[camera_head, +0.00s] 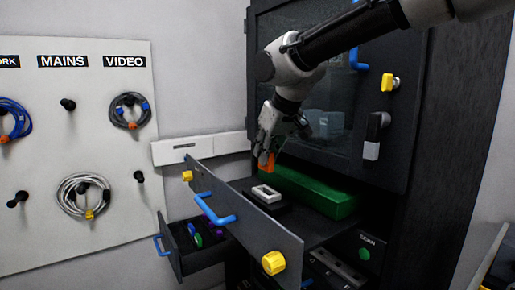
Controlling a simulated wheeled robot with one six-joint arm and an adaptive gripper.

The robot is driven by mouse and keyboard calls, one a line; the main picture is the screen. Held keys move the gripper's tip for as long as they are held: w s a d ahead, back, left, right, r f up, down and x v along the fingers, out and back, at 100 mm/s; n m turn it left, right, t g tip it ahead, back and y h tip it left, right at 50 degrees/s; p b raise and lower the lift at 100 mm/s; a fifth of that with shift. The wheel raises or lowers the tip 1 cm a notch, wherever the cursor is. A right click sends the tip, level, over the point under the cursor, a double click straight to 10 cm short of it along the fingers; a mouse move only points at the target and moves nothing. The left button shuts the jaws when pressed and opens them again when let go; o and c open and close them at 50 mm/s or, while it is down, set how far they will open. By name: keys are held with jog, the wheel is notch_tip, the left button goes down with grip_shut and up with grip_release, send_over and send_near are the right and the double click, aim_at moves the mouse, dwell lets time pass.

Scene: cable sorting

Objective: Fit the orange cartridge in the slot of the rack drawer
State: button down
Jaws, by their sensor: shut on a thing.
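The orange cartridge (267,162) is held in my gripper (268,150), above the open rack drawer (240,208). My gripper points downward and is shut on the cartridge; its fingers cover part of it. Inside the drawer lies a dark block with a white-rimmed opening (266,191), which looks like the slot. The cartridge is above and apart from this block, near its far side. A long green block (318,192) lies to the right of the slot.
The drawer front has a blue handle (216,211) and yellow knobs (274,263). A lower open drawer (184,252) holds small coloured items. A dark cabinet door (330,95) stands behind my gripper. A cable board (75,140) hangs at left.

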aim_at(266, 166)
jog(key=shift+f, duration=2)
jog(key=shift+s+d+f, duration=0.1)
jog(key=shift+f, duration=1.45)
dwell(1.8)
jog(key=c, duration=0.9)
grip_release()
jog(key=shift+o, duration=0.2)
jog(key=shift+r, duration=3.55)
